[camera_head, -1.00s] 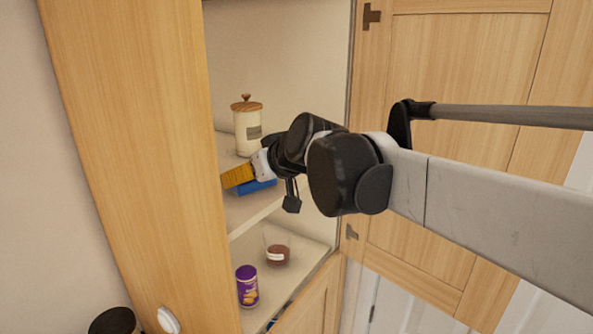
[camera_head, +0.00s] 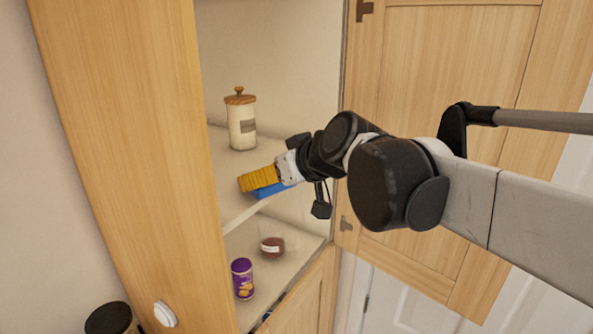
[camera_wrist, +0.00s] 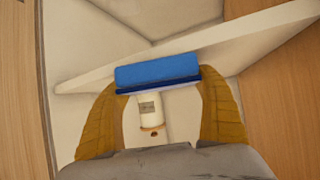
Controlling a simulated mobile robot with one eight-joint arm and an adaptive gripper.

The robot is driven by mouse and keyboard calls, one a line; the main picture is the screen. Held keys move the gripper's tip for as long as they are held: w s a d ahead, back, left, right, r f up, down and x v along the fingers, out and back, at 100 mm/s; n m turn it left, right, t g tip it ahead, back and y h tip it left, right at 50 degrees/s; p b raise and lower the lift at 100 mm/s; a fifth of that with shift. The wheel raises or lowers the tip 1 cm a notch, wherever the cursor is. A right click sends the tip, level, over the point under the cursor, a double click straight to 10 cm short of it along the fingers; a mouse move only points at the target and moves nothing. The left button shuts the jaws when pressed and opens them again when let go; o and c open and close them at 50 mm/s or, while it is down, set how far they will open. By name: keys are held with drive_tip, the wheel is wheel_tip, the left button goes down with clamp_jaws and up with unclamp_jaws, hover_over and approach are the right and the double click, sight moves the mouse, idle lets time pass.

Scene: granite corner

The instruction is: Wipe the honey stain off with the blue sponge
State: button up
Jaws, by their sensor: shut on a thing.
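My gripper (camera_head: 262,180), with ribbed yellow fingers, is shut on the blue sponge (camera_head: 272,190) at the front edge of the upper cupboard shelf (camera_head: 228,190). In the wrist view, the sponge (camera_wrist: 157,72) spans the gap between the two fingertips (camera_wrist: 160,84), with the pale shelf (camera_wrist: 245,50) behind it. No honey stain can be made out in either view. The fingers and sponge hide part of the shelf. I cannot tell whether the sponge touches the shelf.
A cream canister with a wooden lid (camera_head: 241,125) stands on the upper shelf. Below are a clear container with brown contents (camera_head: 272,245) and a purple can (camera_head: 243,280). The cupboard's wooden side panel (camera_head: 130,150) is left; its open door (camera_head: 450,110) is right.

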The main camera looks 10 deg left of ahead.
drive_tip(key=shift+s+f, duration=0.1)
drive_tip(key=shift+w+r+p, duration=0.2)
drive_tip(key=shift+r+p, duration=0.5)
drive_tip(key=shift+r, duration=0.2)
drive_tip(key=shift+s+r+p, duration=0.1)
drive_tip(key=shift+r+p, duration=0.25)
drive_tip(key=shift+r, duration=0.3)
drive_tip(key=shift+f, duration=0.1)
